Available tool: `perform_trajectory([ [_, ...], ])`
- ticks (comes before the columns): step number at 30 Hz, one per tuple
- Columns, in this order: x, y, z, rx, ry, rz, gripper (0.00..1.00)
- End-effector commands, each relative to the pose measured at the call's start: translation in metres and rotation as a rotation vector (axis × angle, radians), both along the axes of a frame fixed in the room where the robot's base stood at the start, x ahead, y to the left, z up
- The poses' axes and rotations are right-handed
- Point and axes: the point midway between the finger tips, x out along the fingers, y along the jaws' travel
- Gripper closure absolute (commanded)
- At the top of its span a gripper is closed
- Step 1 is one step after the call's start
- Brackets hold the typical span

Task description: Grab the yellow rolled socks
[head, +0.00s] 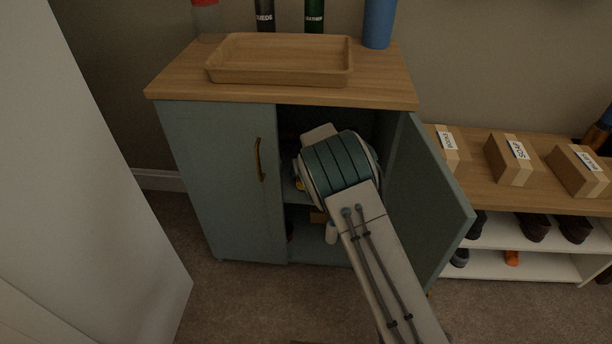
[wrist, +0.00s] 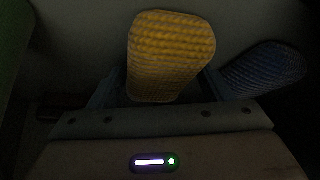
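The yellow rolled socks (wrist: 170,50) show in the wrist view as a ribbed, upright-looking roll directly ahead of my gripper (wrist: 160,90). My gripper's two dim fingers are apart, one at each side of the roll's lower end. I cannot tell whether they touch it. In the head view, my arm reaches through the open right door of the teal cabinet (head: 222,185), and my gripper is hidden behind my wrist.
A dark blue ribbed roll (wrist: 265,70) lies just right of the yellow one. The open cabinet door (head: 425,200) stands right of my arm. A white bottle (head: 331,233) is in the lower compartment. A wooden tray (head: 280,78) rests on the cabinet top.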

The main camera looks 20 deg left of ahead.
Motion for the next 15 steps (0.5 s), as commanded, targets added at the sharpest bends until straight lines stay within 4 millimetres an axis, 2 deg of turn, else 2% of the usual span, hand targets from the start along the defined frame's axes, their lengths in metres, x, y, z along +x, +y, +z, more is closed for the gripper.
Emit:
perform_trajectory([
  [1,0.0000,-0.0003,-0.0001,-0.001,0.000,-0.001,0.45],
  [2,0.0000,-0.0003,-0.0001,-0.001,0.000,-0.001,0.54],
  [3,0.0000,-0.0004,-0.0002,-0.001,0.000,-0.001,0.57],
  [15,-0.0004,-0.0005,0.0008,-0.001,0.000,-0.001,0.58],
])
